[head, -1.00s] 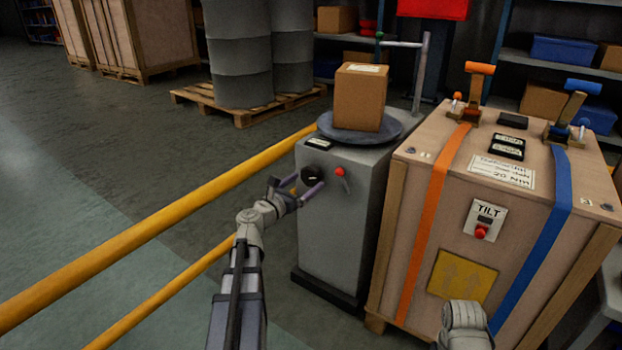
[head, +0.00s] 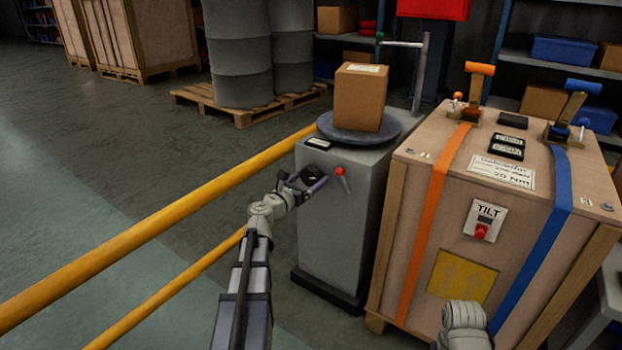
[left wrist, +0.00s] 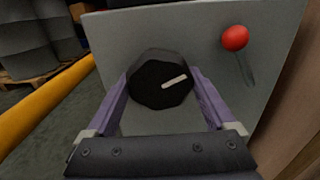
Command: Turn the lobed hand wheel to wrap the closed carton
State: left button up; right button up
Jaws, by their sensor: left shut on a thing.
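The lobed hand wheel (head: 312,173) is a dark knob on the front of the grey wrapping machine (head: 335,235). In the left wrist view the hand wheel (left wrist: 160,84) carries a pale pointer mark slanting up to the right. My left gripper (head: 304,180) is shut on it, with one purple finger on each side. The closed carton (head: 360,98) is brown, with a pale label on top. It stands upright on the round grey turntable (head: 393,133). No wrap is discernible on it. My right gripper is out of view; only part of my right arm shows at the lower right.
A red-knobbed lever (head: 341,174) sits just right of the wheel. A large strapped crate (head: 470,245) stands close to the machine's right. Yellow rails (head: 170,218) run along its left. Drums on a pallet (head: 245,112) stand behind; open floor lies left.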

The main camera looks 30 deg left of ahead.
pick_arm(q)
jog(key=c, duration=0.4)
jog(key=shift+m, duration=0.4)
jog(key=m, duration=0.5)
jog(key=shift+a+m, duration=0.1)
jog(key=shift+m, duration=0.3)
jog(key=m, duration=0.6)
jog(key=shift+r, duration=0.1)
jog(key=shift+m, duration=0.4)
jog(key=o, duration=1.1)
jog(key=shift+c, duration=0.2)
jog(key=s, duration=0.8)
jog(key=shift+a, duration=0.35)
